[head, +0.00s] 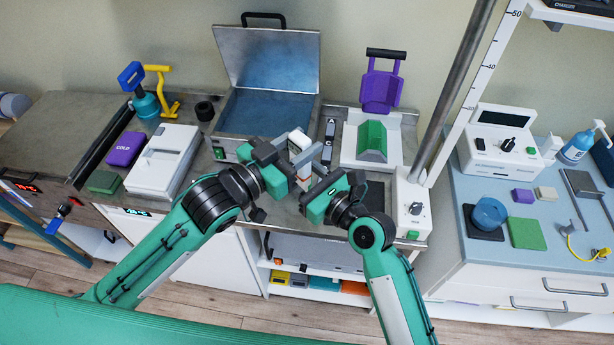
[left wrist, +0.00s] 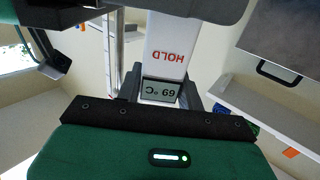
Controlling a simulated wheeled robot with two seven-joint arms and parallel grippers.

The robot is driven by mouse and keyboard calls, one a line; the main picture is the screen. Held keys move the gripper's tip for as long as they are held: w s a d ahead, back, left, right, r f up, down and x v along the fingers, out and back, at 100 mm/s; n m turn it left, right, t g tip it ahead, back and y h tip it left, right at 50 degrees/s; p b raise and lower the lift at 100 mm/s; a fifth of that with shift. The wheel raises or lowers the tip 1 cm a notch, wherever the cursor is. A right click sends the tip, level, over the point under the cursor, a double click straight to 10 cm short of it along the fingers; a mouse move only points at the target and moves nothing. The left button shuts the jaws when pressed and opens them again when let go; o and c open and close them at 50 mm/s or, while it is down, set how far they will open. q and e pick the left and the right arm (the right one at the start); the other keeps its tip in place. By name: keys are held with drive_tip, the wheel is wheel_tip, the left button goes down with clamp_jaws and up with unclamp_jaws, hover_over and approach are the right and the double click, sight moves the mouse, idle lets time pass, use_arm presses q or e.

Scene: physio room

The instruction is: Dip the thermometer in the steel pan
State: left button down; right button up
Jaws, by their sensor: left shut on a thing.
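The thermometer is a white handheld body with red HOLD lettering and a small display that reads 69 °C upside down; in the left wrist view the thermometer (left wrist: 165,55) stands between my left gripper's jaws. In the head view the thermometer (head: 299,143) shows only in part. My left gripper (head: 296,160) is shut on it, in front of the pan's right front corner. The steel pan (head: 226,136) has its lid raised, with a blue-grey inside. My right gripper (head: 318,176) is close beside the left one; its jaws are partly hidden. The thermometer's tip is hidden.
A white device with a green block (head: 372,142) and a purple holder (head: 381,90) stand right of the pan. A white box (head: 163,160) and a purple COLD pack (head: 125,149) lie left. A steel pole (head: 455,90) rises at right. The raised lid (head: 268,58) stands behind the pan.

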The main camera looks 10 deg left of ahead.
drive_tip(key=c, duration=0.9)
use_arm(q)
drive_tip(key=c, duration=0.8)
unclamp_jaws()
use_arm(e)
clamp_jaws()
